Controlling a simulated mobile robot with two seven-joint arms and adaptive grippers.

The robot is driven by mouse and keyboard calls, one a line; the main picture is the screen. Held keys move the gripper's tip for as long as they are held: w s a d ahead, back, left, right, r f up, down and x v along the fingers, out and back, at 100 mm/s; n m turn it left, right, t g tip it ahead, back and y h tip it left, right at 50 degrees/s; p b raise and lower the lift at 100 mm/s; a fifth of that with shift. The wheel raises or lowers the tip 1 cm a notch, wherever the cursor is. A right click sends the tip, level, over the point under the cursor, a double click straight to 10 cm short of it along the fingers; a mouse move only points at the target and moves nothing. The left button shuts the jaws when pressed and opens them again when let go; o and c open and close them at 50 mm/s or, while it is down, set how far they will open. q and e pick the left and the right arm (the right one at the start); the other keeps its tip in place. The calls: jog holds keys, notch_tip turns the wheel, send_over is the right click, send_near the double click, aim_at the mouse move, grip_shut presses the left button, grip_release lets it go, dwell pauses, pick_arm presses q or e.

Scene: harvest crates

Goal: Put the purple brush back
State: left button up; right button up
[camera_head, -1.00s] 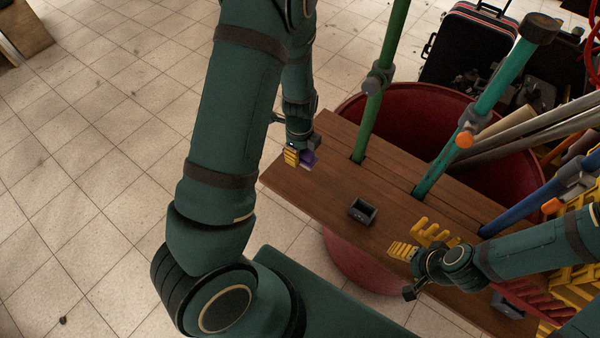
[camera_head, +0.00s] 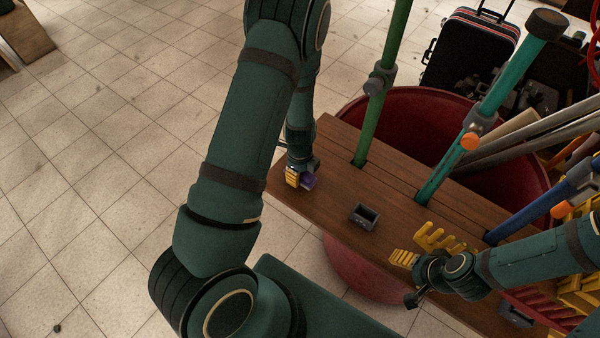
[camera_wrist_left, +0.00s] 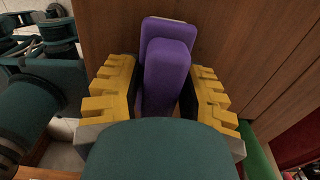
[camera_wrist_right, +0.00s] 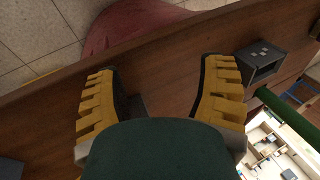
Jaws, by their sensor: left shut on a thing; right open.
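The purple brush (camera_wrist_left: 167,75) is between the yellow fingers of my left gripper (camera_wrist_left: 165,90), which is shut on it. In the head view the brush (camera_head: 309,182) shows as a small purple block at my left gripper (camera_head: 298,178), over the left end of the wooden board (camera_head: 330,205). I cannot tell whether it touches the board. A small dark open-topped holder (camera_head: 365,216) sits on the board to the right of it; it also shows in the right wrist view (camera_wrist_right: 260,62). My right gripper (camera_head: 420,247) is open and empty above the board's front part.
The board lies across a red tub (camera_head: 375,268). Green (camera_head: 378,110), teal (camera_head: 480,110) and blue (camera_head: 525,215) poles stand up through it. Grey pipes lean at the right. A black suitcase (camera_head: 465,50) stands behind.

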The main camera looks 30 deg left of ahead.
pick_arm(q)
jog(key=shift+f, duration=0.25)
pick_arm(e)
jog(key=shift+f, duration=0.2)
pick_arm(q)
jog(key=o, duration=1)
jog(key=shift+o, duration=0.2)
pick_arm(e)
jog(key=shift+r, duration=0.1)
